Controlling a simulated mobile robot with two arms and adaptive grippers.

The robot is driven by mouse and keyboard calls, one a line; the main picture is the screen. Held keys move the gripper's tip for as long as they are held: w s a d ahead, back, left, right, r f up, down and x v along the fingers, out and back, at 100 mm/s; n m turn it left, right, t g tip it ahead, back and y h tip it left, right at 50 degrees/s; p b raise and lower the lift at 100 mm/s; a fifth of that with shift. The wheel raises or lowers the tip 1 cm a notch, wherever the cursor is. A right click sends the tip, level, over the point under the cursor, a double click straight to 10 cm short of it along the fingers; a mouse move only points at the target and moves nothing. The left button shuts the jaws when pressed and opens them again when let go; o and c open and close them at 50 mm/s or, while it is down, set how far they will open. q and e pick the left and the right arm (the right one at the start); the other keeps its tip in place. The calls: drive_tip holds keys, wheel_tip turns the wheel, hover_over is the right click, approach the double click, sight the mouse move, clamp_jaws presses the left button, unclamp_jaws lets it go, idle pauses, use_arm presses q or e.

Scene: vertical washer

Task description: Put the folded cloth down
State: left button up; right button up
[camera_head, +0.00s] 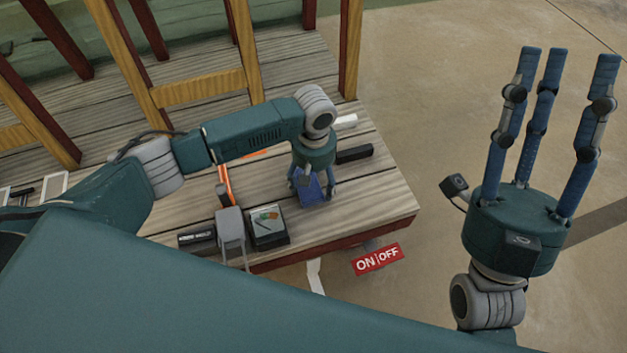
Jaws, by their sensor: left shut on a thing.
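The folded cloth (311,190) shows as a small dark blue shape low over the right part of the wooden table. My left gripper (314,178) points down over the table and is shut on the cloth. Its fingers partly hide the cloth, and I cannot tell whether the cloth touches the planks. My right gripper (570,70) is at the right, off the table, with its long blue fingers pointing up, spread and empty.
The plank table (375,198) has bare room right of the cloth. Nearby are a dark box (267,228), a grey object (230,226), a black block (354,154) and a white block (345,121). Wooden frames (205,88) stand behind.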

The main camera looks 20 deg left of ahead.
use_arm(q)
drive_tip(key=o, duration=1)
